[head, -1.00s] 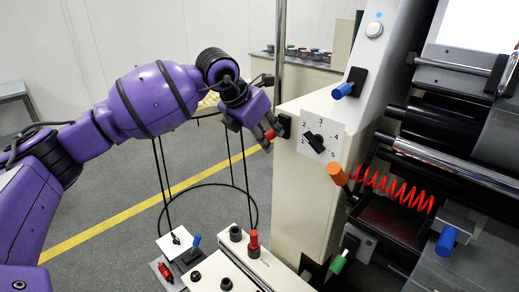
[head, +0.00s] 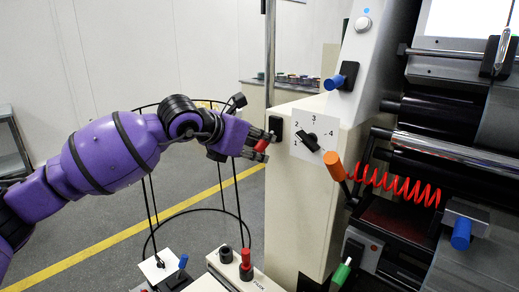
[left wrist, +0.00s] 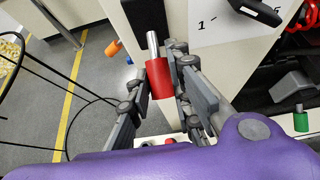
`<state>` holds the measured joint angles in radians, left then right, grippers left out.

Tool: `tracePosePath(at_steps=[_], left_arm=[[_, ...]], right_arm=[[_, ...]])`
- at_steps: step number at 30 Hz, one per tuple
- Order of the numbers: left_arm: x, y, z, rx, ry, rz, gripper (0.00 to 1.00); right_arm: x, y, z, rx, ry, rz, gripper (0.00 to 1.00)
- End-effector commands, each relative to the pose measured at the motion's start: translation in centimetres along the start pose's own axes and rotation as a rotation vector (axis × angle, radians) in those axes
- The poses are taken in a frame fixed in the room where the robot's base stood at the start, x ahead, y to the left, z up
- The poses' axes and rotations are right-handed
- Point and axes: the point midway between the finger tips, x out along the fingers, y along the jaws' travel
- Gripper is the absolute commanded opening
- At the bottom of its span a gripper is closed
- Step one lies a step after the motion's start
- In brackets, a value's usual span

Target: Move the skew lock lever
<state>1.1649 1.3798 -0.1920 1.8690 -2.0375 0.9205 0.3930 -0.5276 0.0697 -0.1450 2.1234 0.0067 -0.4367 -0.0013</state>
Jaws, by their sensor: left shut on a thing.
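A red-handled lever (head: 263,143) comes out of a black mount (head: 275,127) on the cream side face of the machine. It points down and to the left. My left gripper (head: 255,147) is shut on the red handle. In the left wrist view the handle (left wrist: 160,80) lies between the grey fingers, with its bare metal shaft showing beyond. No readable label shows which lever is the skew lock lever. My right gripper is not in view.
A numbered dial (head: 311,140) sits right beside the red lever. An orange-handled lever (head: 334,166), a blue knob (head: 334,82) and a red coil (head: 400,186) are farther right. Below stands a cream box with another red knob (head: 246,259).

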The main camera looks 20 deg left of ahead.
Motion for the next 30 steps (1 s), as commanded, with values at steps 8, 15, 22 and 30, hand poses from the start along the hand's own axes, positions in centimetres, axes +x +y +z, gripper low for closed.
tracePosePath(at_steps=[8,15,22,30], left_arm=[[-0.1,0.5,0.4,-0.001,-0.008,0.011,0.00],[-0.1,0.3,0.3,-0.001,-0.006,0.007,0.36],[-0.1,0.2,0.1,0.000,-0.003,0.003,0.36],[-3.5,0.3,-0.1,0.001,0.000,0.006,0.36]], right_arm=[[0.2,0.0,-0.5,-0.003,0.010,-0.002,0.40],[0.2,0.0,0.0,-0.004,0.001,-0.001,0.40],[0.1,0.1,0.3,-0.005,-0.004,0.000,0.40],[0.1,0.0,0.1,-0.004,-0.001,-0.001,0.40]])
